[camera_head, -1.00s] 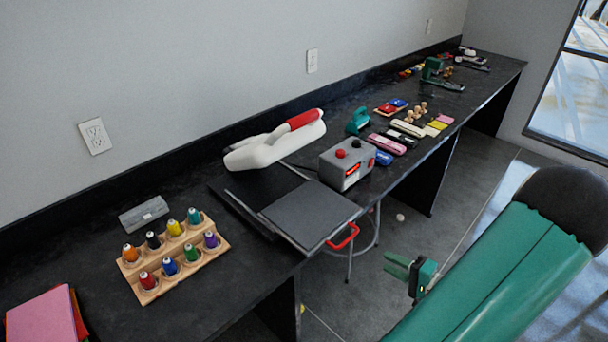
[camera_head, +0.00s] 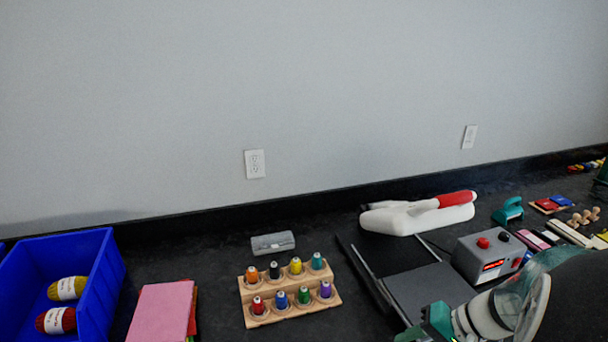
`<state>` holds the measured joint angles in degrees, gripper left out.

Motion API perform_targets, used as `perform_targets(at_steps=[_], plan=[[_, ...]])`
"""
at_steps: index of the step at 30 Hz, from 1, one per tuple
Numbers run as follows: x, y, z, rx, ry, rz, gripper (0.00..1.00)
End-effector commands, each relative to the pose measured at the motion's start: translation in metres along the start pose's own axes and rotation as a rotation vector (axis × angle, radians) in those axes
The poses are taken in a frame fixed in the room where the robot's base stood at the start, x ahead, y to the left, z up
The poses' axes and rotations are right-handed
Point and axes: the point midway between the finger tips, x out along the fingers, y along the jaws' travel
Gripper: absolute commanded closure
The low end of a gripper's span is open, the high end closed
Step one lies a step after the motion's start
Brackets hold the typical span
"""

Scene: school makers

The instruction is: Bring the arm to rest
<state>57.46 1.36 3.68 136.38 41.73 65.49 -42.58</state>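My gripper (camera_head: 412,338) shows at the bottom edge, right of centre, at the end of my arm. It is green, and its fingers are mostly cut off by the frame edge, so I cannot see whether they are apart. My arm reaches in from the lower right, with a white and clear section behind the gripper. The gripper appears in front of the grey flat plate (camera_head: 430,288); how far it is from the plate is unclear. Nothing held shows.
A black worktop (camera_head: 215,262) runs along the wall. It bears a blue bin (camera_head: 108,275) with yarn, pink sheets (camera_head: 160,312), a wooden thread rack (camera_head: 262,320), a grey box (camera_head: 272,243), a white form with red top (camera_head: 415,217) and a grey control box (camera_head: 490,258).

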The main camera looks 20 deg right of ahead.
Motion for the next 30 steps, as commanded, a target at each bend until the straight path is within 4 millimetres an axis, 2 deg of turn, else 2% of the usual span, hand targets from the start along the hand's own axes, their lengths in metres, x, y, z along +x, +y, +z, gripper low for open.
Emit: perform_targets(at_steps=[1, 3, 10, 21, 25, 30], plan=[[0.003, -0.018, 0.007, -0.055, -0.022, 0.057, 0.68], [0.006, -0.035, 0.016, -0.113, -0.042, 0.132, 0.68], [0.008, -0.087, 0.047, -0.319, -0.035, 0.349, 0.68], [-0.008, -0.163, 0.097, -0.664, 0.166, 0.522, 0.68], [-0.015, -0.18, 0.109, -0.74, 0.237, 0.523, 0.68], [-0.018, -0.187, 0.114, -0.772, 0.272, 0.52, 0.68]])
